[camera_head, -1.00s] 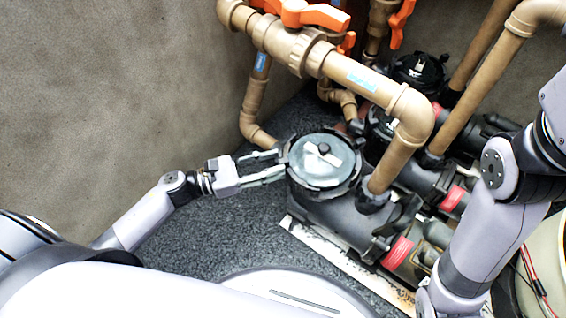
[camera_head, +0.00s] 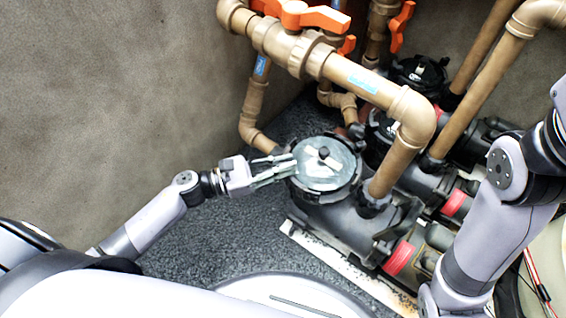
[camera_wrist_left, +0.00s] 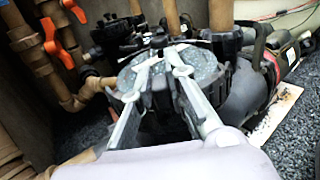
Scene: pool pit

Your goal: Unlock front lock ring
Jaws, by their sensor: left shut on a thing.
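The front lock ring (camera_head: 325,195) is a dark ring around the clear round lid (camera_head: 330,178) of the nearest pump's strainer housing. The lid has a black knob with a pale bar across it. My left gripper (camera_head: 293,165) reaches in from the left and is shut on the ring's left edge. In the left wrist view, its two long fingers (camera_wrist_left: 160,78) converge on a black tab of the lock ring (camera_wrist_left: 155,88), with the lid (camera_wrist_left: 205,65) behind. The fingers partly hide the ring there. My right arm comes in at the right, its gripper out of view.
A tan pipe (camera_head: 405,120) with an elbow rises just right of the lid. Orange valve handles (camera_head: 315,17) stand above. More pumps (camera_head: 440,185) stand behind to the right. The wall (camera_head: 110,100) is on the left; the dark gravelly floor (camera_head: 210,240) in front is fairly clear.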

